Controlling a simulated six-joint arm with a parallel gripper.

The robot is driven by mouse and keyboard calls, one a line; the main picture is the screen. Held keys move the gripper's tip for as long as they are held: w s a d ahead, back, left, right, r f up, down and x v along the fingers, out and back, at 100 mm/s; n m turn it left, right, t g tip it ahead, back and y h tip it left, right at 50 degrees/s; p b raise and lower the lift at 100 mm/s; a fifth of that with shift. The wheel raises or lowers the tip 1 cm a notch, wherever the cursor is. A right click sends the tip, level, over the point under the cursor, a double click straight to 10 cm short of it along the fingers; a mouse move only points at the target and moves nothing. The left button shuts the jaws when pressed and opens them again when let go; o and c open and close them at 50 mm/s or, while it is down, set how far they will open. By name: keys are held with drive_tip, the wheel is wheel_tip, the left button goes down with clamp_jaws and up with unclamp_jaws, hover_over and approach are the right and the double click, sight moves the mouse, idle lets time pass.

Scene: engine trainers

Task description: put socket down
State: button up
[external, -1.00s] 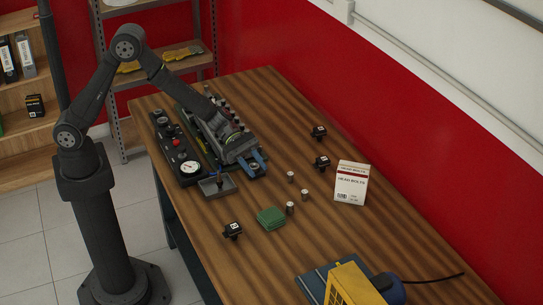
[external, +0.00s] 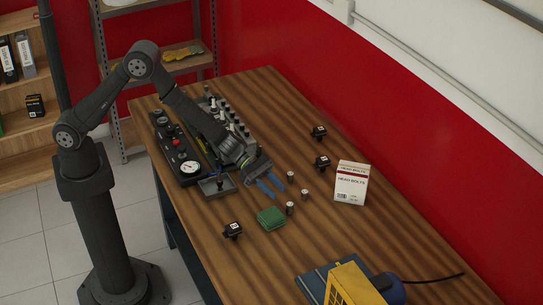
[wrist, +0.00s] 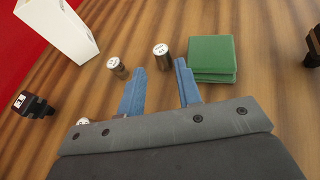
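My gripper (external: 273,186) has two blue fingers spread apart and nothing between them. It is low over the table, left of the loose metal sockets. In the wrist view my gripper (wrist: 160,68) points at one upright socket (wrist: 161,56), just beyond the gap between the fingertips. A second socket (wrist: 117,68) stands beyond the left finger. A third socket (wrist: 82,121) is partly hidden by the gripper body. In the external view the sockets show as small silver cylinders (external: 290,176), (external: 305,194) and (external: 290,208).
Green pads (external: 271,218) lie near the fingertips. A white box (external: 350,183) and several black blocks (external: 322,162) stand around. Behind the gripper are a rack with pegs (external: 238,125), a gauge panel (external: 190,168) and a small grey tray (external: 210,187). A yellow-and-blue item (external: 350,285) is at the front.

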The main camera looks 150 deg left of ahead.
sight(290, 209)
drive_tip(key=shift+x, duration=2.7)
drive_tip(key=shift+d, duration=0.1)
clamp_jaws()
